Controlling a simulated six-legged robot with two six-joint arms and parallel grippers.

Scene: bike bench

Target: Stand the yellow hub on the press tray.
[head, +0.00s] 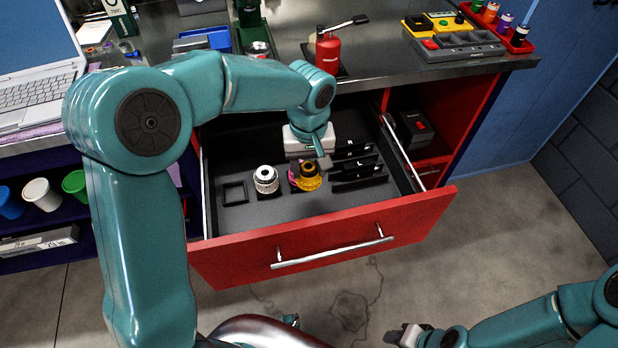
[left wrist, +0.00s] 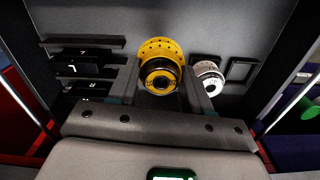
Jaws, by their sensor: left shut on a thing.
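The yellow hub (head: 310,178) stands in the open red drawer, with a black core in its middle. My left gripper (head: 309,168) reaches down into the drawer and is shut on it. In the left wrist view the yellow hub (left wrist: 160,50) sits between the two fingers of my left gripper (left wrist: 162,85). I cannot tell whether the hub is clear of the drawer floor. A red press-like tool (head: 327,52) with a black lever stands on a dark plate on the bench; I cannot tell if this plate is the press tray. My right gripper (head: 405,336) is at the bottom right, its jaws unclear.
A white hub (head: 266,180) stands left of the yellow one, beside an empty square holder (head: 234,193). Black slotted holders (head: 358,165) lie to the right. The red drawer front (head: 325,240) sticks out. A grey-yellow tray (head: 455,44) and a laptop (head: 40,90) are on the bench.

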